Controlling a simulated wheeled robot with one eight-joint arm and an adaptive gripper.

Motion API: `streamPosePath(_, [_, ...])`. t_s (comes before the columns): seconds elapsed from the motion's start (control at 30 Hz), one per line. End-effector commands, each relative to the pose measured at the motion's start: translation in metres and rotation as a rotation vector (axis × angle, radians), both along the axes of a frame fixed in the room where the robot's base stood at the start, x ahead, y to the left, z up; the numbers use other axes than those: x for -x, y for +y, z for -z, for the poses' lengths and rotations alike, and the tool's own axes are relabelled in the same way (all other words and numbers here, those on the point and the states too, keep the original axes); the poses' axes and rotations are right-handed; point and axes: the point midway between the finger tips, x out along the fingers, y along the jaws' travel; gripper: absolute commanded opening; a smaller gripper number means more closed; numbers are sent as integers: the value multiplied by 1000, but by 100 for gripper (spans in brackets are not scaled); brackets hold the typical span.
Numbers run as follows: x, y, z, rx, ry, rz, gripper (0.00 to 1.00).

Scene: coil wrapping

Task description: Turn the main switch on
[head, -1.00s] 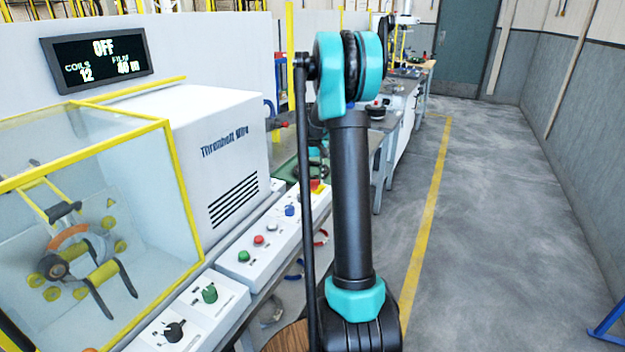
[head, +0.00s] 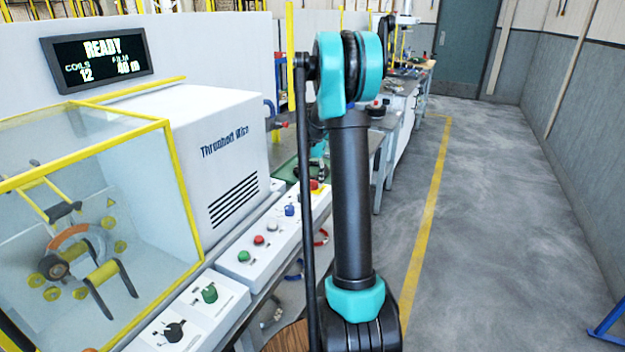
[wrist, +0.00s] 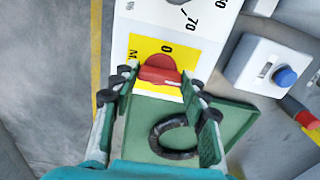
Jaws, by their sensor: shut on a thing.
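The main switch is a red knob (wrist: 160,68) on a yellow plate (wrist: 145,46) in the wrist view. Its handle lies crossways between the fingers, with a "0" printed above it. My gripper (wrist: 160,82) is shut on the knob, one finger at each end of the handle. In the head view the red and yellow of the main switch (head: 316,186) shows small beside my arm, and my gripper is hidden there. The display (head: 98,59) on the machine reads READY, with coils 12 and film 40.
A box with a blue button (wrist: 285,76) stands right of the switch in the wrist view. In the head view, control boxes with a green knob (head: 209,293) and a black knob (head: 174,331) line the machine's front.

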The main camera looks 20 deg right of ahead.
Motion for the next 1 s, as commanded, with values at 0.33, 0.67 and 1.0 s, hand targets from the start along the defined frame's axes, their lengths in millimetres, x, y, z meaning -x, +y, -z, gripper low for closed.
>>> streamPosePath(0.33, [0,0,0,0,-1,40,16])
streamPosePath(0.67, [0,0,0,0,-1,39,52])
streamPosePath(1.0, [0,0,0,0,0,38,66])
